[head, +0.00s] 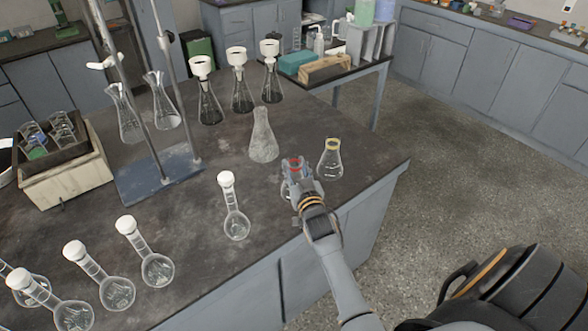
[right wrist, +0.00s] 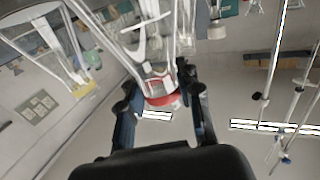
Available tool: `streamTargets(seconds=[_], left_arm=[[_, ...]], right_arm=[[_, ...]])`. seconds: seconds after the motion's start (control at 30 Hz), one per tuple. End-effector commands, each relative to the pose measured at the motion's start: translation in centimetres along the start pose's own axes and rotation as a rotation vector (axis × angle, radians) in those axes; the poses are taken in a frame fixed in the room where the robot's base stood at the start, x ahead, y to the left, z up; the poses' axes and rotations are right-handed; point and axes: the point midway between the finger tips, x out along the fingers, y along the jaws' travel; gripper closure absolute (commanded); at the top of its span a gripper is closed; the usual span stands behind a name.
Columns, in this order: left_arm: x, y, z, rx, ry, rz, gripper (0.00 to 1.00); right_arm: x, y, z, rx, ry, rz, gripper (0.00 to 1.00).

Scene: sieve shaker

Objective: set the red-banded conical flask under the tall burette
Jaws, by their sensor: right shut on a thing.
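The red-banded conical flask (head: 294,163) is at the right part of the dark bench. My right gripper (head: 300,186) is shut on it and hides its lower part. In the right wrist view the red band (right wrist: 164,99) shows between the two fingers (right wrist: 160,105). I cannot tell whether the flask touches the bench. A stand with two tall rods and a blue base plate (head: 140,187) is at left of centre, with white clamps (head: 103,63). Its upper part is cut off, so I cannot tell which burette is the tall one. My left gripper is not in view.
A yellow-banded flask (head: 330,160) stands close right of my gripper. A greyish flask (head: 263,138) is behind it, and a white-stoppered flask (head: 236,222) to its left. Two clear flasks (head: 125,118) (head: 163,105) stand behind the base plate.

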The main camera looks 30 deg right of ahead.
Motion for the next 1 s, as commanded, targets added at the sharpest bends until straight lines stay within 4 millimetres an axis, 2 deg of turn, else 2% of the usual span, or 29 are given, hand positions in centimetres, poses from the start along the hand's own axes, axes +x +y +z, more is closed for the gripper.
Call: streamTargets(seconds=[0.13,0.27,0.3,0.4,0.8,1.0], left_arm=[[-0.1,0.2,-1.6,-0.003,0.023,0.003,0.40],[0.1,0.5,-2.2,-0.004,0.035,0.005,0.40],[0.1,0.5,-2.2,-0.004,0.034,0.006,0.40],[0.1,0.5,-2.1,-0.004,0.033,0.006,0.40],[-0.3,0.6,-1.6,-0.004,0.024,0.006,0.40],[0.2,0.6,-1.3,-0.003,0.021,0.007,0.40]], right_arm=[[0.0,0.0,0.1,0.000,-0.005,0.000,1.00],[0.0,0.0,0.5,0.000,-0.005,0.000,1.00],[0.0,0.0,0.6,0.000,-0.006,0.000,0.64],[0.0,0.0,0.5,0.000,-0.006,0.000,0.44],[-0.2,0.0,-0.1,-0.001,-0.006,0.000,0.43],[-3.7,0.0,0.2,-0.001,-0.008,0.000,0.43]])
